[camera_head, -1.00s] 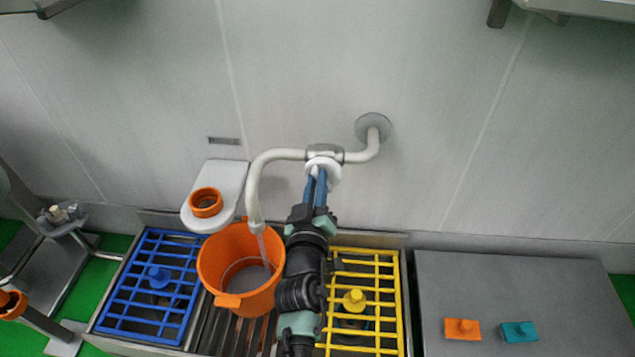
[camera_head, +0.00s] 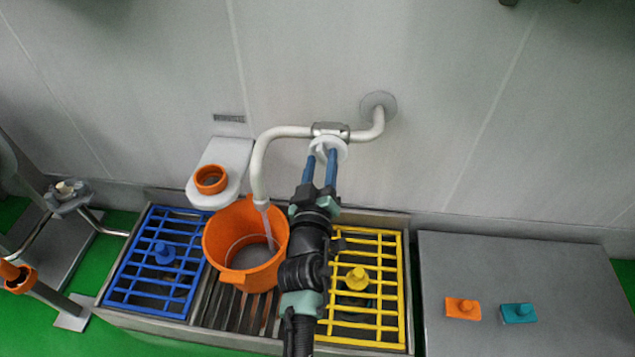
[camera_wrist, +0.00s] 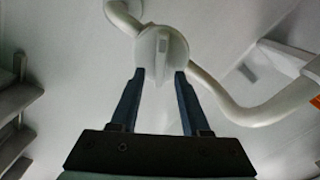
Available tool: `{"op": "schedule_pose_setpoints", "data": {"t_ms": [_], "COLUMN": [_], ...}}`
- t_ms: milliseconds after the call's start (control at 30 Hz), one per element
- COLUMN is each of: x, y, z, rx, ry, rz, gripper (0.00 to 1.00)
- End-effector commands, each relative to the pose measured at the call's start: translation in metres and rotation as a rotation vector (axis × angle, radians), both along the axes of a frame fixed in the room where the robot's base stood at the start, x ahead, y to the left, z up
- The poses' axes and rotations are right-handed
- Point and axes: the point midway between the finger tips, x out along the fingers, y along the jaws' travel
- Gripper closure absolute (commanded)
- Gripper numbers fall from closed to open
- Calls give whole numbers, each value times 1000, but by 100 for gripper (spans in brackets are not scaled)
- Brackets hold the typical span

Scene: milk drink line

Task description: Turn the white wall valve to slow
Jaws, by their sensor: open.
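The white wall valve (camera_head: 327,148) sits on the pale pipe (camera_head: 285,133) that comes out of the wall. In the wrist view the valve (camera_wrist: 161,46) is a round knob with a raised handle, just past the fingertips. My gripper (camera_head: 322,158) is open, with its two blue fingers apart and pointing at the valve. In the wrist view the gripper (camera_wrist: 158,75) has its fingertips on either side of the lower end of the handle. I cannot tell whether they touch it. A stream runs from the spout (camera_head: 261,203) into an orange bucket (camera_head: 217,262).
A blue grate (camera_head: 126,283) lies left of the bucket and a yellow grate (camera_head: 402,290) lies right of it. A white wall bracket holds an orange ring (camera_head: 211,180). A grey table (camera_head: 520,262) at right carries orange and teal pieces.

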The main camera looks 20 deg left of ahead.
Motion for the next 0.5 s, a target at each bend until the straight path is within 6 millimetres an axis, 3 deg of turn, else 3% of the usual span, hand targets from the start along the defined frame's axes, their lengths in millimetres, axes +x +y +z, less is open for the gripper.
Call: {"op": "schedule_pose_setpoints", "data": {"t_ms": [500], "x": [-85], "y": [-25], "z": [0], "rx": [-2], "ry": [3], "rz": [-2], "gripper": [54]}}
